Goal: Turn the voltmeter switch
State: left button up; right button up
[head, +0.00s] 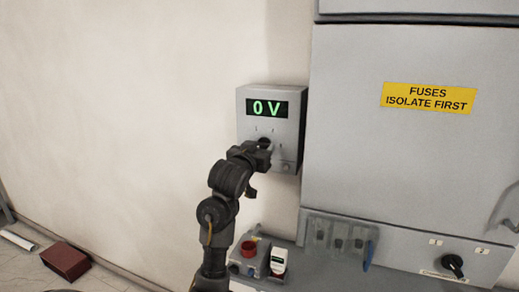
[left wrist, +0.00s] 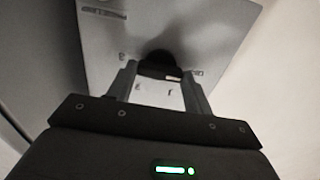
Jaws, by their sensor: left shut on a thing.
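The voltmeter (head: 289,127) is a grey box on the wall, and its green display (head: 267,108) reads 0 V. Its dark round switch (head: 264,142) sits below the display, with small marks around it. My left gripper (head: 261,151) is at the front of the box and shut on the switch. In the left wrist view the two fingers (left wrist: 160,88) stand on either side of the dark switch knob (left wrist: 160,66). The gripper hides part of the knob in the head view. My right gripper is not in view.
A large grey cabinet (head: 400,160) with a yellow fuse label (head: 429,97) stands right of the voltmeter. Below are a small box with a red part (head: 249,248), a white handheld device (head: 278,262) and a black rotary knob (head: 453,265). The wall to the left is clear.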

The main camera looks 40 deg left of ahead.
pick_arm(q)
jog(key=m, duration=0.5)
jog(key=shift+m+b, duration=0.3)
jog(key=shift+m, duration=0.1)
jog(key=m, duration=0.6)
jog(key=shift+b, duration=0.35)
jog(key=m, duration=0.6)
jog(key=shift+f+m+b, duration=0.1)
jog(key=shift+m+b, duration=0.2)
jog(key=shift+b, duration=0.05)
jog(key=m, duration=0.5)
jog(key=shift+b, duration=0.3)
jog(key=shift+m, duration=0.3)
jog(key=o, duration=1)
jog(key=shift+d, duration=0.15)
